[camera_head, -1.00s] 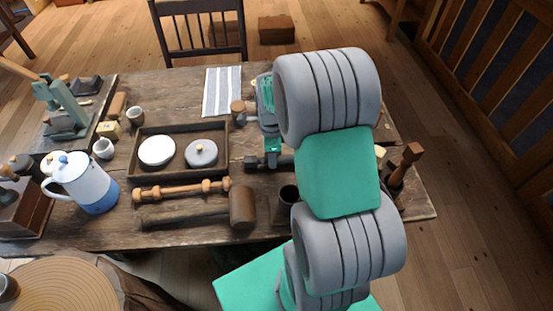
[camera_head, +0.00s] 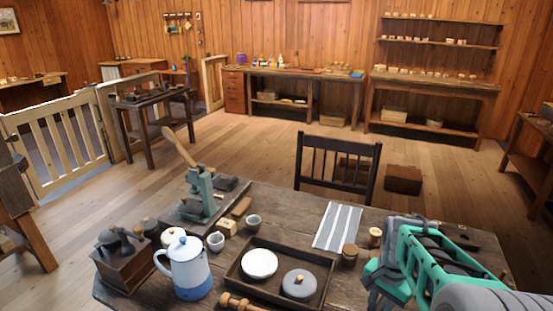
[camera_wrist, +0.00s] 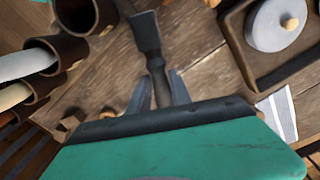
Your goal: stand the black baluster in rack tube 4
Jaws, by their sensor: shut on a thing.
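The black baluster (camera_wrist: 148,40) shows in the wrist view as a dark turned piece with a squared end, reaching up the picture from between my fingers. My gripper (camera_wrist: 158,92) is shut on its narrower part. Beyond it is the wooden table top; I cannot tell the gap between them. Brown rack tubes (camera_wrist: 57,52) stand at the left of the wrist view, beside the baluster and apart from it. Some hold pale pieces (camera_wrist: 25,65); the tube at the top looks empty. No numbers are readable, so I cannot tell which is tube 4. The head view shows neither baluster nor tubes.
A dark tray (camera_head: 235,274) with a white round lid (camera_head: 259,263) and a grey knobbed lid (camera_head: 300,284) lies on the table. A striped cloth (camera_head: 338,226), a jug (camera_head: 188,268) and a green press (camera_head: 200,190) stand or lie around it. A chair (camera_head: 337,165) is behind.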

